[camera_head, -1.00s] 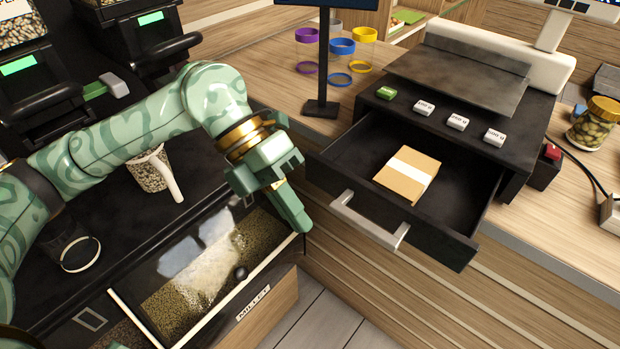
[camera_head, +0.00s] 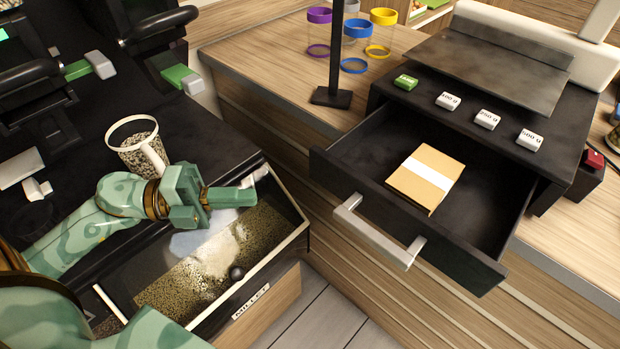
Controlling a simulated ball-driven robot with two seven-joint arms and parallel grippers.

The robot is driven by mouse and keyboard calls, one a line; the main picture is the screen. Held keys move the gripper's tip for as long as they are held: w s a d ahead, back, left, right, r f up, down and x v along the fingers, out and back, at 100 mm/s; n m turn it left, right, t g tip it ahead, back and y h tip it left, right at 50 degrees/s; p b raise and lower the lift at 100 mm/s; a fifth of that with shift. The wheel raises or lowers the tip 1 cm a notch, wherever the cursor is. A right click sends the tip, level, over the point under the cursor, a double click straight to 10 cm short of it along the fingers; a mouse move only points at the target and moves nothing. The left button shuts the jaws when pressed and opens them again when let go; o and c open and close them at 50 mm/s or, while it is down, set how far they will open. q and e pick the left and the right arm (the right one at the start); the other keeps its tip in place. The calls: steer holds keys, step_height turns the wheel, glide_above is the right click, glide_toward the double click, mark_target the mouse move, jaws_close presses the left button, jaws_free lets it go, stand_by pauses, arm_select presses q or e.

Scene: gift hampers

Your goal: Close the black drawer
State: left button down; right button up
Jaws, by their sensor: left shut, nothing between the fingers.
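The black drawer (camera_head: 462,258) is pulled out of the black unit (camera_head: 545,112) on the wooden counter. It has a light grey bar handle (camera_head: 378,232) on its front. A tan bundle with a white band (camera_head: 425,178) lies inside the drawer. My left gripper (camera_head: 252,196) is shut and empty. It is to the left of the drawer, apart from the handle, over the open millet bin. My right gripper is not in view.
The open millet bin (camera_head: 262,285) holds grain and a small dark ball. A scoop or cup of seeds (camera_head: 138,150) stands on the black surface behind my left arm. A black stand (camera_head: 332,95) rises behind the drawer. Several small weights sit on the unit's front ledge.

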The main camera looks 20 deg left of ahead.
mark_target(367, 142)
arm_select(q)
steer(key=x, duration=0.3)
steer(key=w+x, duration=0.1)
steer(key=x, duration=0.3)
steer(key=w+a+b+x, duration=0.1)
steer(key=x, duration=0.2)
steer(key=shift+d, duration=0.15)
steer(key=shift+w+d, duration=0.2)
steer(key=shift+w, duration=0.3)
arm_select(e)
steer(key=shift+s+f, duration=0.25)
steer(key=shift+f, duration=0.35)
